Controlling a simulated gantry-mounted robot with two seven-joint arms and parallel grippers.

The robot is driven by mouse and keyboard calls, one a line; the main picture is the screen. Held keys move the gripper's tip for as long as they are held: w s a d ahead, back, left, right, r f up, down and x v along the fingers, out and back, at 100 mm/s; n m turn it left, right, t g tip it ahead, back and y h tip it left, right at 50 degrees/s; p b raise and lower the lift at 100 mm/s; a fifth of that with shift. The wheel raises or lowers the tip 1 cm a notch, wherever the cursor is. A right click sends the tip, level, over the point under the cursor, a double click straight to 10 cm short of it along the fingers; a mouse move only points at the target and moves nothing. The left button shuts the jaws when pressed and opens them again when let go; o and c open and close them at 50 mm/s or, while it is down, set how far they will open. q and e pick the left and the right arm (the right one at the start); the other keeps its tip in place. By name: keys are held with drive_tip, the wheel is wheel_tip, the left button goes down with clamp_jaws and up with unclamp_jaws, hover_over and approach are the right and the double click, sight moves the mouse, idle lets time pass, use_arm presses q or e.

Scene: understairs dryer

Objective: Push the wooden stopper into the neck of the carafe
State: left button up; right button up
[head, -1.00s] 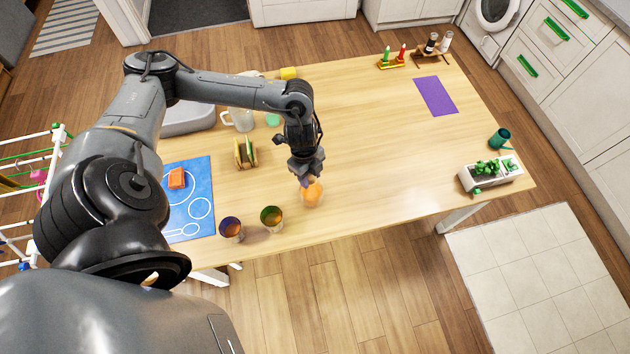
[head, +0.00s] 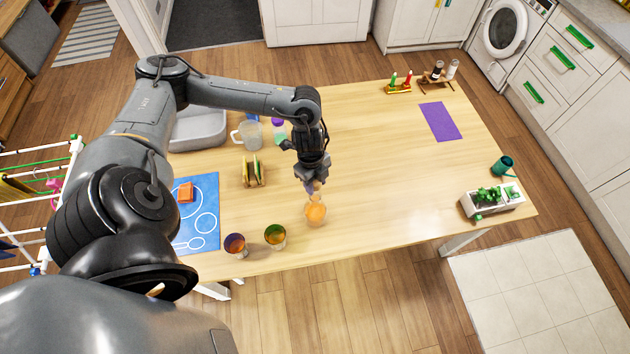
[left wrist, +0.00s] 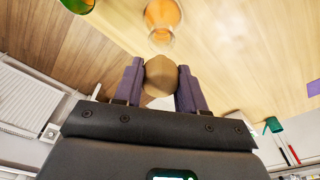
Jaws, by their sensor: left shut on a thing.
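The wooden stopper (left wrist: 161,76) is a light brown round piece between the two purple fingers of my left gripper (left wrist: 160,88) in the left wrist view. My left gripper (head: 313,187) is shut on it, and the stopper shows small below the fingers in the head view (head: 317,187). The carafe (head: 316,213) is clear glass with orange contents and stands upright near the table's front edge. It also shows in the left wrist view (left wrist: 162,18), beyond the stopper. The stopper appears apart from the carafe's neck. My right gripper is not in view.
A purple-orange cup (head: 235,244) and a green cup (head: 275,236) stand left of the carafe. A blue mat (head: 207,229), a toast rack (head: 254,171), a pitcher (head: 249,133) and a grey basin (head: 198,130) lie further left. The table right of the carafe is clear up to the planter (head: 492,200).

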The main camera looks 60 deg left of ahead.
use_arm(q)
drive_tip(key=shift+r, duration=0.1)
drive_tip(key=shift+f+b, duration=1.1)
drive_tip(key=shift+f, duration=1.1)
drive_tip(key=shift+f, duration=0.2)
drive_tip(key=shift+f, duration=0.7)
drive_tip(key=shift+f, duration=0.15)
idle(0.3)
